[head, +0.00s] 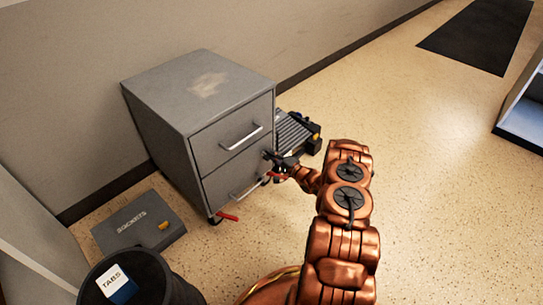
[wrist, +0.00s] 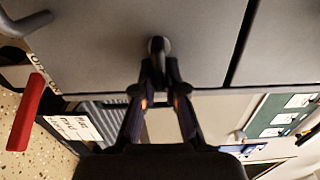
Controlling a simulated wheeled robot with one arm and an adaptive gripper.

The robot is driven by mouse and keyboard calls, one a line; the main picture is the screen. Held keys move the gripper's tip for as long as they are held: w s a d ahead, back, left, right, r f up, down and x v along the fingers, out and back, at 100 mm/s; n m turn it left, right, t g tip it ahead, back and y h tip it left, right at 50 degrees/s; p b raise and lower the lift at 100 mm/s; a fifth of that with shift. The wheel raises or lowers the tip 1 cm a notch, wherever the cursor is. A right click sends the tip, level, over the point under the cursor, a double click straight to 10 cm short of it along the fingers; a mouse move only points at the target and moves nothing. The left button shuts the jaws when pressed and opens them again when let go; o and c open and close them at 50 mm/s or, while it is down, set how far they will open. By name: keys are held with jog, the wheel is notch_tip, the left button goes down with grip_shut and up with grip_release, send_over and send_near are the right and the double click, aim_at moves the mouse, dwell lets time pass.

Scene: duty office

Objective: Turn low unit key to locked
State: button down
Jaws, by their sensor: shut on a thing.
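The low unit is a grey two-drawer cabinet (head: 200,120) against the wall, with a bar handle on each drawer. My gripper (head: 272,158) is at the right side of its front, near the line between the two drawers. In the wrist view, my gripper (wrist: 160,75) has its fingertips closed together on the small dark key (wrist: 158,45) at the round lock in the grey front. The fingertips cover most of the key, so its exact angle is hard to tell. In the head view the key is hidden behind my gripper.
A red lever (head: 229,217) sticks out at the cabinet's foot; a red lever (wrist: 27,112) also shows in the wrist view. A ridged grey case (head: 294,132) stands right of the cabinet. A grey box (head: 138,222) and a black bin (head: 165,285) are at left.

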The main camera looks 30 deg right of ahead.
jog(key=shift+a, duration=0.1)
jog(key=c, duration=1.2)
grip_release()
jog(key=v, duration=1.2)
